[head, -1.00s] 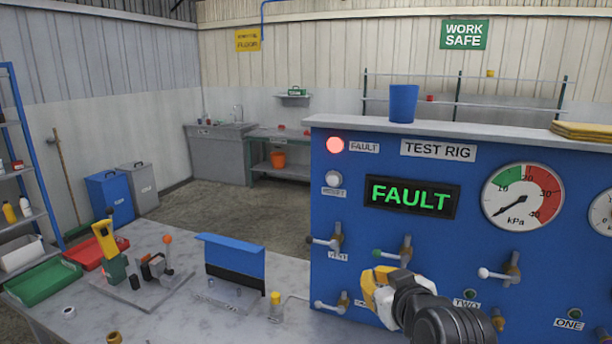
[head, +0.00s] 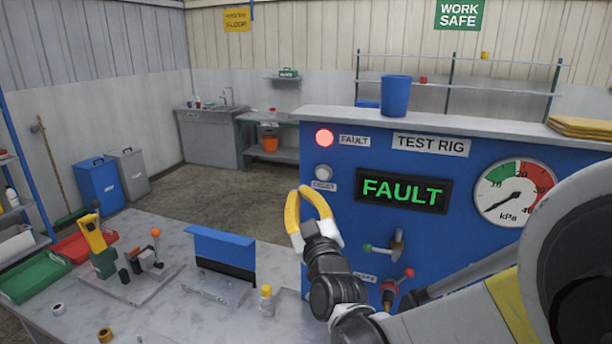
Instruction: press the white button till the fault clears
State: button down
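The white button (head: 324,172) is on the blue test rig panel (head: 345,215), below the lit red fault lamp (head: 324,137) and above a small label. The display (head: 403,191) reads FAULT in green letters. My gripper (head: 300,191) is just below and left of the button in the head view, with its yellow fingers pointing up. The button is in full view, and I see no contact. The depth gap between fingertips and panel cannot be judged.
Valves with a green-tipped handle (head: 369,247) and a red-tipped handle (head: 408,272) stick out below the display. A kPa gauge (head: 515,193) is at right, partly behind my arm. A blue cup (head: 396,96) stands on the rig's top. The bench (head: 190,300) holds a blue-topped stand (head: 222,245).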

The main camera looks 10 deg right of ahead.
aim_at(322, 175)
jog(key=shift+w, duration=0.1)
jog(key=shift+w+d, duration=0.8)
jog(key=shift+w, duration=0.4)
jog(key=shift+w+d, duration=0.85)
jog(key=shift+w, duration=0.4)
jog(key=shift+w+d, duration=0.8)
jog(key=shift+w, duration=0.4)
jog(key=shift+b, duration=0.3)
jog(key=shift+w+d, duration=0.25)
jog(key=shift+w, duration=0.1)
jog(key=shift+w+d, duration=0.25)
jog(key=shift+w, duration=0.15)
jog(key=shift+s, duration=0.1)
jog(key=shift+s+a, duration=0.5)
jog(key=shift+s, duration=0.15)
jog(key=shift+s, duration=0.1)
